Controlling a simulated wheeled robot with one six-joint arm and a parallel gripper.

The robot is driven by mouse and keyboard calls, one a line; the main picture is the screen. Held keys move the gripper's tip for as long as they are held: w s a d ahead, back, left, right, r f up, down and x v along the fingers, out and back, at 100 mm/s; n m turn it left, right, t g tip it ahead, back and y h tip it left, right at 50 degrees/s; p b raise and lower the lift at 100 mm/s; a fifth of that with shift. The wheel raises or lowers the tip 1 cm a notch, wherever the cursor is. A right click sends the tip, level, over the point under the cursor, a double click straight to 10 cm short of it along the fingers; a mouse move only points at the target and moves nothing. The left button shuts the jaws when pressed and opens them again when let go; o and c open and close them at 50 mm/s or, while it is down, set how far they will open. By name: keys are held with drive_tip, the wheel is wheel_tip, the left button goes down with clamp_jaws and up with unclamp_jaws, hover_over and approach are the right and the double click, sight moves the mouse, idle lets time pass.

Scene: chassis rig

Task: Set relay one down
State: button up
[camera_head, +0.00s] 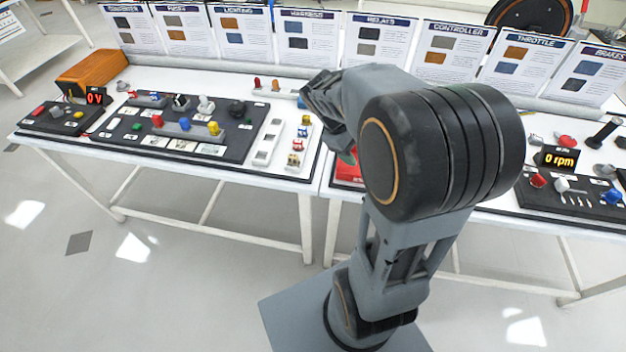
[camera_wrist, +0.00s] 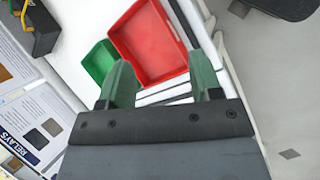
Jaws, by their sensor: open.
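My gripper (camera_wrist: 162,78) shows in the wrist view with its two green fingers spread apart and nothing visible between them. The fingers reach over the near edge of a red tray (camera_wrist: 150,45) and the white tabletop. A smaller green tray (camera_wrist: 97,62) stands beside the red one, left of the fingers. Both trays look empty where I can see into them. In the head view my arm hides most of the gripper; a green fingertip (camera_head: 349,156) shows near the red tray (camera_head: 347,171). I cannot pick out relay one in either view.
A dark board (camera_head: 185,130) with coloured parts lies on the left table. A white holder (camera_head: 268,142) and several small coloured parts (camera_head: 297,145) stand near its right end. Labelled panels (camera_head: 375,40) line the back. An rpm display (camera_head: 560,160) stands at right.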

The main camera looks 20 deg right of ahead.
drive_tip(key=s+a+m+t+y, duration=0.2)
drive_tip(key=a, duration=0.5)
drive_tip(key=s+a+m+t+y, duration=0.3)
drive_tip(key=a, duration=0.4)
drive_tip(key=shift+s+a+r+y, duration=0.25)
drive_tip(key=shift+s+r+y, duration=0.05)
drive_tip(key=shift+s+r, duration=0.1)
